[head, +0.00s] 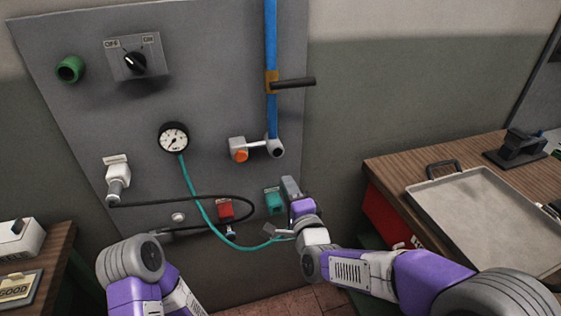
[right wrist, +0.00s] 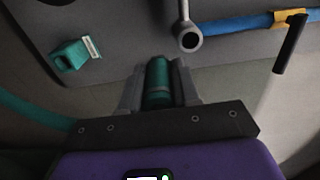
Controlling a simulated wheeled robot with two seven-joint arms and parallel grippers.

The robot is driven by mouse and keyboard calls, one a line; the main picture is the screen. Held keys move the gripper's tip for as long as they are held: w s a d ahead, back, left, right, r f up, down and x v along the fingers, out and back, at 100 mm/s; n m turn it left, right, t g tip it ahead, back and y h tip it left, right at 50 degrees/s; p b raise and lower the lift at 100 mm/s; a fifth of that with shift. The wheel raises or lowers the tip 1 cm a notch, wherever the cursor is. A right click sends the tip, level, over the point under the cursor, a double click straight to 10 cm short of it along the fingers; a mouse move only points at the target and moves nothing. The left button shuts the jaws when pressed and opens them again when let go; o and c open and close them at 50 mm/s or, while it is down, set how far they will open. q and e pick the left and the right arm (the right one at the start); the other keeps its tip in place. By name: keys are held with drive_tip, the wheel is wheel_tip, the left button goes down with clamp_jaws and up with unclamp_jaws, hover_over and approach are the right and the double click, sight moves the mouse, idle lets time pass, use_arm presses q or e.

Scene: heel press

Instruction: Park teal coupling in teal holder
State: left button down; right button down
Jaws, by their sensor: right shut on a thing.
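The teal holder (head: 274,202) is a small block low on the grey panel, with a label above it. It also shows at the upper left of the right wrist view (right wrist: 70,56). My right gripper (head: 291,187) is shut on the teal coupling (right wrist: 158,82), which stands between its fingers. The gripper is just right of the holder in the head view, and the coupling is apart from the holder. The coupling is hidden by the hand in the head view. The teal hose (head: 196,197) hangs from the gauge down to the hand. My left gripper is not in view.
A red holder (head: 226,209) and a black hose (head: 190,198) are left of the teal holder. A grey port fitting (head: 277,150) and blue pipe (head: 271,50) are above. A bench with a metal tray (head: 470,200) stands at right, a smaller bench at left.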

wheel_tip(320, 180, down, 19)
idle(1.8)
drive_tip(key=shift+f, duration=0.1)
drive_tip(key=shift+x, duration=2.45)
drive_tip(key=shift+x, duration=1.5)
idle(0.3)
drive_tip(key=c, duration=0.7)
unclamp_jaws()
drive_tip(key=shift+c, duration=0.2)
drive_tip(key=shift+s, duration=0.1)
